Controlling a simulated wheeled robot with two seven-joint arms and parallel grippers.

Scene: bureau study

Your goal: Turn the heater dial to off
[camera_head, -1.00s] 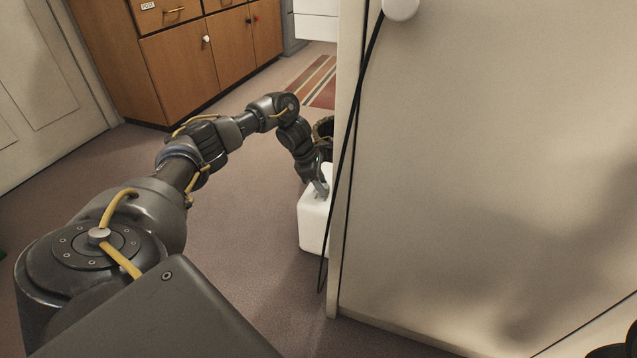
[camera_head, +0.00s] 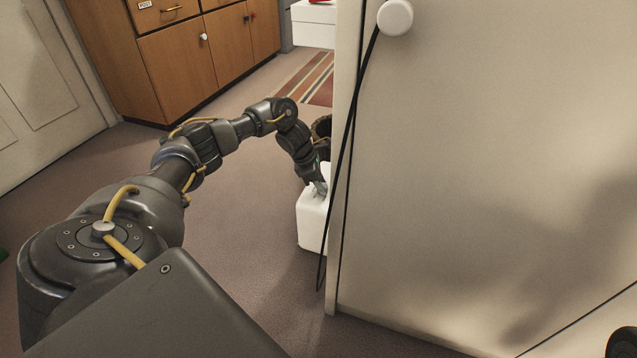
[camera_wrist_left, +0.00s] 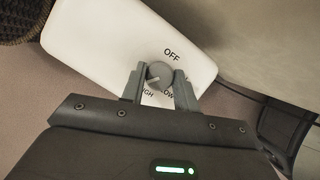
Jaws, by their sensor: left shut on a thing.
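The white heater (camera_head: 312,222) stands on the carpet, partly hidden behind the large cream panel's edge. Its top fills the upper middle of the left wrist view (camera_wrist_left: 95,40). The grey round dial (camera_wrist_left: 160,72) sits on that top, with OFF printed above it and LOW and a partly covered HIGH below. A pale mark on the dial seems to point to the lower left, toward HIGH. My left gripper (camera_wrist_left: 159,82) is shut on the dial, one finger on each side. In the head view the gripper (camera_head: 320,186) reaches down onto the heater top. My right gripper is not in view.
The cream panel (camera_head: 480,170) with a white knob (camera_head: 396,17) stands close to the right of my left arm. A black cord (camera_head: 351,150) hangs along its edge. A dark basket (camera_head: 322,128) is behind the heater. Open carpet (camera_head: 235,220) lies left of the heater.

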